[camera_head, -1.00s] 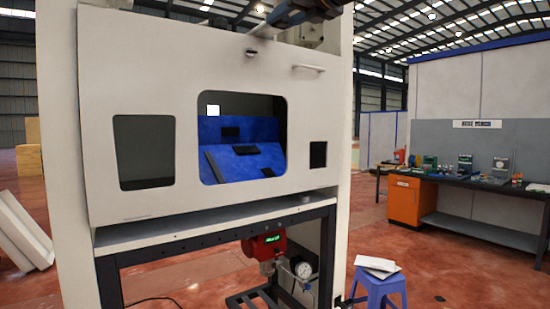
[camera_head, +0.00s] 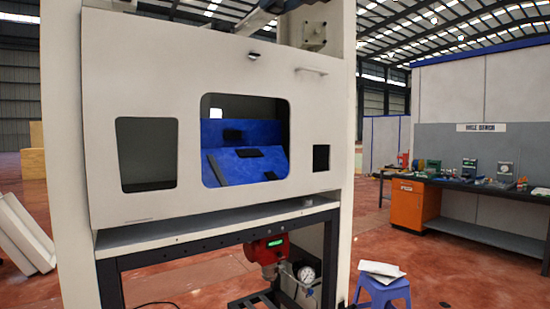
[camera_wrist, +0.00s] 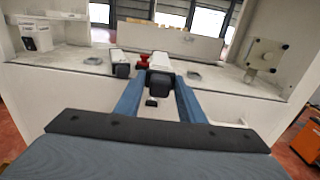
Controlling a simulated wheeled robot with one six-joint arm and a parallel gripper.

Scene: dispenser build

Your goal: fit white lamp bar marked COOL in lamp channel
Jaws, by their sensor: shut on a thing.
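In the wrist view my gripper (camera_wrist: 160,82), with two blue fingers, is shut on a pale bar with a black end cap (camera_wrist: 160,63). The bar points away from me, over the white top of the cabinet. No COOL marking is readable, so I cannot tell which lamp bar it is. A second pale bar with a black end (camera_wrist: 120,64) lies to the left on the cabinet top. I cannot make out the lamp channel. In the head view my arm is partly seen above the cabinet's front panel (camera_head: 240,85); the gripper cannot be made out there.
A red part (camera_wrist: 143,61) sits just left of the held bar. A low upright panel (camera_wrist: 170,40) stands behind. A white bin (camera_wrist: 36,36) is at left, and a plate with a knob (camera_wrist: 265,57) at right. Blue stool (camera_head: 383,293) stands right of the cabinet.

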